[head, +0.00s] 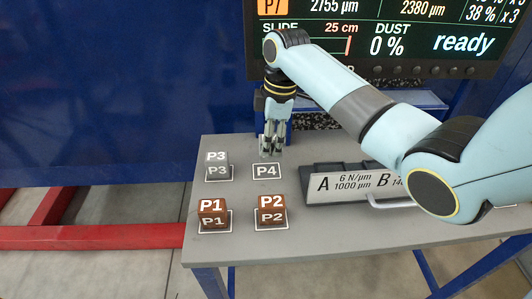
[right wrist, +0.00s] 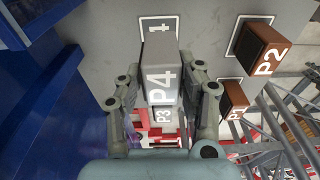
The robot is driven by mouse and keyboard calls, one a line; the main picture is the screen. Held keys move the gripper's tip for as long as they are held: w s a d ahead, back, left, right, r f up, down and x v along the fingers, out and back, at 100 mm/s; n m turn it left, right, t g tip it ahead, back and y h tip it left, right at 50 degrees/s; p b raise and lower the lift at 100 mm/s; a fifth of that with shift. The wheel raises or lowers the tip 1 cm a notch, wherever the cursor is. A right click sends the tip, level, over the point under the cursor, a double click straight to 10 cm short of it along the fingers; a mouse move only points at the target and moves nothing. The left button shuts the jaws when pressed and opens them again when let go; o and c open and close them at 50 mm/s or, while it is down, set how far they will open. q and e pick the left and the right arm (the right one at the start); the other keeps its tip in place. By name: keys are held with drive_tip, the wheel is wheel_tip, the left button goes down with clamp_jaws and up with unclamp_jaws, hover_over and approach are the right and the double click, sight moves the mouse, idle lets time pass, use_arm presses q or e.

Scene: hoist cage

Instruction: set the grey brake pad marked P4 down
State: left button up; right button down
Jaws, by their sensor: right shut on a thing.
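The grey brake pad marked P4 (right wrist: 162,75) is between the fingers of my right gripper (head: 270,150), which is shut on it. In the head view the gripper points down just behind the white P4 outline (head: 267,172) on the grey table, and its fingers largely hide the pad. In the right wrist view the outline is partly hidden behind the pad. I cannot tell whether the pad touches the table. My left gripper is not in view.
The grey pad P3 (head: 217,160) stands on its outline to the left. Brown pads P1 (head: 212,210) and P2 (head: 271,208) stand nearer the front. A dark tray with an A/B label (head: 345,184) is to the right. A display (head: 390,40) rises behind.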

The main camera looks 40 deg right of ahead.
sight(270, 159)
drive_tip(key=shift+w+a+f, duration=0.25)
drive_tip(key=shift+w+a, duration=0.05)
drive_tip(key=shift+w, duration=0.05)
drive_tip(key=shift+f, duration=0.25)
wheel_tip(270, 159, down, 3)
drive_tip(key=shift+a+f, duration=0.1)
drive_tip(key=shift+f, duration=0.1)
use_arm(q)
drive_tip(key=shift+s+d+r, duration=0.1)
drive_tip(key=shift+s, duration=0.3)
use_arm(e)
drive_tip(key=shift+f, duration=0.15)
drive_tip(key=c, duration=0.8)
unclamp_jaws()
drive_tip(key=shift+f, duration=0.1)
drive_tip(key=shift+c, duration=0.2)
